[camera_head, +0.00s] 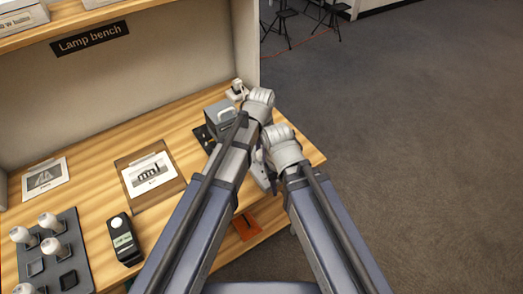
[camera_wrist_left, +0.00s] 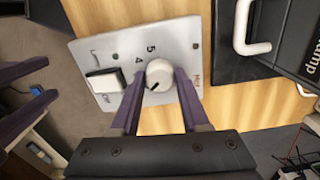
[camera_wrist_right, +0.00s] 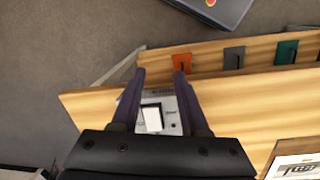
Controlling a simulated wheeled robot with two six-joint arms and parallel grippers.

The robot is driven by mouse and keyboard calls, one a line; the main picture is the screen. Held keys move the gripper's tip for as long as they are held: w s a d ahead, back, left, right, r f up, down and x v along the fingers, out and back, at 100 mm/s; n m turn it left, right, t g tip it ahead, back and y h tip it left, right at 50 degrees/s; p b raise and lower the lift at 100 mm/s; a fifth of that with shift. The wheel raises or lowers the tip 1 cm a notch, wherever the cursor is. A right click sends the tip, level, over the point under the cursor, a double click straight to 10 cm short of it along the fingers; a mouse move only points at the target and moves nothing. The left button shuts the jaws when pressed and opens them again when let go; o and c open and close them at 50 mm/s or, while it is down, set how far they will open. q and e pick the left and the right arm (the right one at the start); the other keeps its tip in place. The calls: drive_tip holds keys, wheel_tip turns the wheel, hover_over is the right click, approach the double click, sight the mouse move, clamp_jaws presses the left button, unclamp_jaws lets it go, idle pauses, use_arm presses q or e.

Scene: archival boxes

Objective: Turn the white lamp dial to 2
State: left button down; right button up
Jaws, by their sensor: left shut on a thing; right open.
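The white lamp dial (camera_wrist_left: 158,74) sits on a pale control panel (camera_wrist_left: 176,40) with the numbers 5 and 4 showing. Its dark mark points toward the lower left; the number there is hidden by a finger. My left gripper (camera_wrist_left: 160,80) is shut on the dial, one finger on each side. A white rocker switch (camera_wrist_left: 105,84) is left of the dial. My right gripper (camera_wrist_right: 160,76) is open above the panel, and the switch also shows between its fingers (camera_wrist_right: 153,118). In the head view my arms hide the dial and most of the panel.
A grey box with a white handle (camera_head: 221,115) stands close beside the panel. A bulb tray (camera_head: 67,281), a black meter (camera_head: 123,240) and a photo card (camera_head: 149,173) lie further left. Coloured tags, one orange (camera_wrist_right: 182,63), are on the bench front.

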use_arm(q)
drive_tip(key=shift+c, duration=2)
unclamp_jaws()
drive_tip(key=shift+r, duration=0.1)
wheel_tip(320, 180, up, 8)
drive_tip(key=p, duration=0.8)
drive_tip(key=shift+f, duration=0.2)
